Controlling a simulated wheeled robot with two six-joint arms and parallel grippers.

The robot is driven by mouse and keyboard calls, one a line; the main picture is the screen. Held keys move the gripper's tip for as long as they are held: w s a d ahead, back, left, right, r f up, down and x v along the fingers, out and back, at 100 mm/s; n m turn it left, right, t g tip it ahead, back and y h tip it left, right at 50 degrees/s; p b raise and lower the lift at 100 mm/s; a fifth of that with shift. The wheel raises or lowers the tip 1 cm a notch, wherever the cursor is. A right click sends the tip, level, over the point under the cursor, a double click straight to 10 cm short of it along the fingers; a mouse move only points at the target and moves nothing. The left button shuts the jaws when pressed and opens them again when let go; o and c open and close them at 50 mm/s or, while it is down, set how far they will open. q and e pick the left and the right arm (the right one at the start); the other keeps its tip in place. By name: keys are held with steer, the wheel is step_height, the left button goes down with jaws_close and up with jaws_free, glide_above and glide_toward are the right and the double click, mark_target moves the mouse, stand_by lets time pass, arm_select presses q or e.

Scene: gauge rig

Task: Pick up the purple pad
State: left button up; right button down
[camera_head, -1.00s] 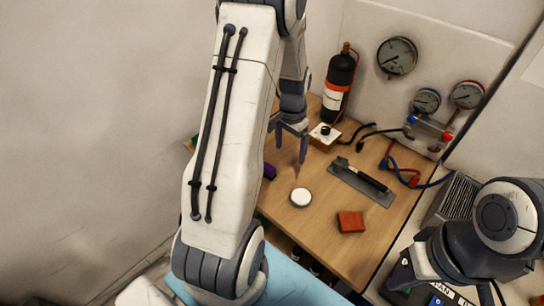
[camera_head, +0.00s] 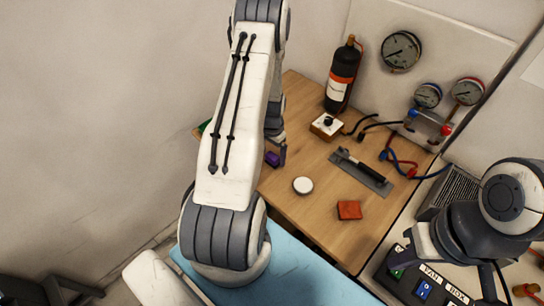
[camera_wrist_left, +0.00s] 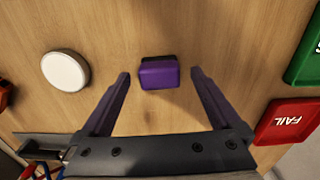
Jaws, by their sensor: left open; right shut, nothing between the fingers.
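The purple pad (camera_wrist_left: 159,74) lies on the wooden table between and just beyond the fingertips of my left gripper (camera_wrist_left: 160,80) in the left wrist view. It looks like a small purple block with a dark far side. My left gripper is open and empty, with a finger on each side of the pad. In the head view the pad (camera_head: 272,159) is partly hidden by my left arm and gripper (camera_head: 279,157). My right gripper (camera_head: 422,248) is shut and empty at the right, above a switch box; its fingertips are hard to make out.
A white disc (camera_head: 303,186), a red block (camera_head: 349,210) and a grey tray with a black tool (camera_head: 362,173) lie nearby. A red FAIL tray (camera_wrist_left: 288,121) and a green tray (camera_wrist_left: 306,55) are right of the pad in the wrist view. A black bottle (camera_head: 341,78) stands behind.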

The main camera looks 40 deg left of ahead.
arm_select(q)
steer(key=shift+f, duration=0.65)
steer(key=c, duration=1.5)
steer(key=shift+o, duration=0.2)
steer(key=shift+r, duration=0.1)
steer(key=shift+r+b, duration=0.3)
steer(key=shift+r, duration=0.15)
step_height(320, 180, up, 2)
steer(key=shift+w+r+b, duration=0.1)
steer(key=shift+r+b, duration=0.1)
steer(key=shift+b, duration=0.4)
steer(key=w+d+r+b, duration=0.2)
steer(key=d+r, duration=0.5)
steer(key=d, duration=0.4)
steer(key=shift+w+d+r+b, duration=0.2)
steer(key=shift+w+r+b, duration=0.1)
steer(key=shift+b, duration=0.45)
